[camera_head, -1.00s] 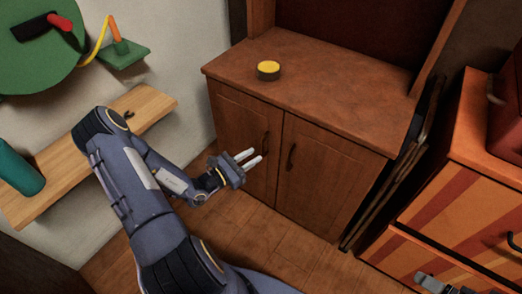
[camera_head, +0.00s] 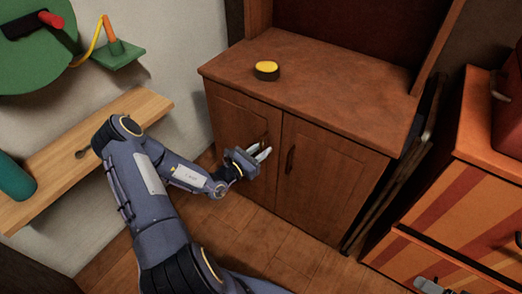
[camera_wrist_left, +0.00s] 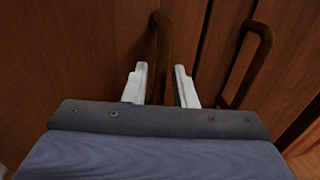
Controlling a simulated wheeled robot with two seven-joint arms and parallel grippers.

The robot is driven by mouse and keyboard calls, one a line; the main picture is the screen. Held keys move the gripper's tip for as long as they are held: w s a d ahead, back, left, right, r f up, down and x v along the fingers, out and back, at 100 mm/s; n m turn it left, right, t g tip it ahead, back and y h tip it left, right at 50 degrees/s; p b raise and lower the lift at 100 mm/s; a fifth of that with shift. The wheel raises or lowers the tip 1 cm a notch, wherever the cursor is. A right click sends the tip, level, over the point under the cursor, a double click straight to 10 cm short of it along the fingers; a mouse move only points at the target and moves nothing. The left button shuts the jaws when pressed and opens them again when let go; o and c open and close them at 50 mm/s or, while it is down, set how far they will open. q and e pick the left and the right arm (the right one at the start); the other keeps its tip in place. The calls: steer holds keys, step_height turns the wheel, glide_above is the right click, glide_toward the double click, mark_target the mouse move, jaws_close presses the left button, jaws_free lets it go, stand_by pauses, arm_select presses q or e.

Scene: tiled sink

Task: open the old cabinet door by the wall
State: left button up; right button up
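The old cabinet (camera_head: 330,165) is brown wood with two doors. Its left door (camera_head: 235,125) and right door (camera_head: 325,185) are both closed. My left gripper (camera_head: 260,152) is at the left door's handle. In the left wrist view the left gripper (camera_wrist_left: 160,86) is open, its two pale fingers on either side of the left door's dark curved handle (camera_wrist_left: 163,45). I cannot tell if they touch it. The right door's handle (camera_head: 291,159) stands free to the right, also in the left wrist view (camera_wrist_left: 250,60). A grey piece, seemingly my right gripper (camera_head: 430,285), is cut off at the bottom right.
A yellow-topped round object (camera_head: 266,70) sits on the cabinet top. A wooden wall shelf (camera_head: 75,165) with a teal cylinder (camera_head: 14,177) is at left. An orange striped chest (camera_head: 460,200) stands at right. The wooden floor (camera_head: 255,235) before the cabinet is clear.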

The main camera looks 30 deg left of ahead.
arm_select(q)
jaws_close()
